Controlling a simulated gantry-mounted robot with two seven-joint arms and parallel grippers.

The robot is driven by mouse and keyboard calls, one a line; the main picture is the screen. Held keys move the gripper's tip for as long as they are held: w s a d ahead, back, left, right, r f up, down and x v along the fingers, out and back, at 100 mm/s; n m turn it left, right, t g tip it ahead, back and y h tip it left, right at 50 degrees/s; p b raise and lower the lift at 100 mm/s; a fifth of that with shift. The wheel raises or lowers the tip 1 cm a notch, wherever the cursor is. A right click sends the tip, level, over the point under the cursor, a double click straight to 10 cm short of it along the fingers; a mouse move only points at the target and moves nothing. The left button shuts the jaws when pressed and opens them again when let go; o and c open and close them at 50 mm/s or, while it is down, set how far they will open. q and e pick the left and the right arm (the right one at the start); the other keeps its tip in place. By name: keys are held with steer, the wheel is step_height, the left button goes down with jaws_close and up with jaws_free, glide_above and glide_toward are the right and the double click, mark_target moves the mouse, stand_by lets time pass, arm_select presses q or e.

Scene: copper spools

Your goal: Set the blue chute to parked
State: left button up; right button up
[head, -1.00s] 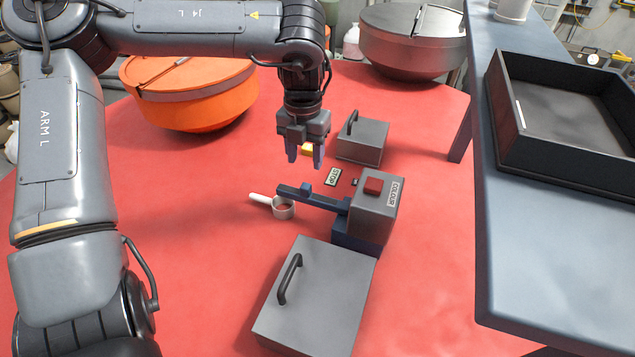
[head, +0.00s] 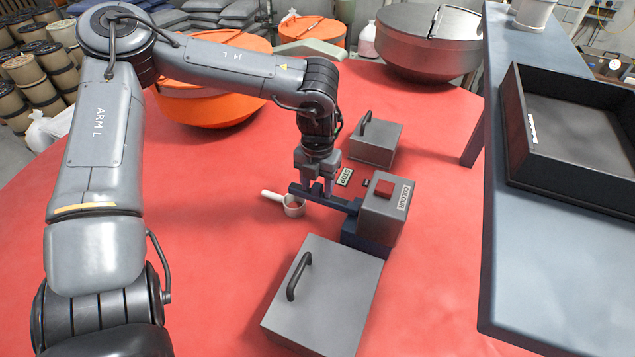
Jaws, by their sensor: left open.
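The chute's left end lies over a small white ring-shaped cup with a handle (head: 293,208). A STOP label (head: 345,177) lies on the red table behind the chute. My left gripper (head: 317,189) points down, open, with its fingertips at the chute's left part. The small blue tab there is hidden by the fingers, so I cannot tell whether they touch it. My right gripper is not in view.
A large grey lidded box (head: 335,290) stands in front, a smaller one (head: 375,147) behind. A blue-grey shelf (head: 560,255) with a black tray (head: 515,140) is at the right. An orange drum (head: 210,108) and a steel drum (head: 425,45) stand behind. The table's left is clear.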

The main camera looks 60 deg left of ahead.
arm_select(q)
jaws_close()
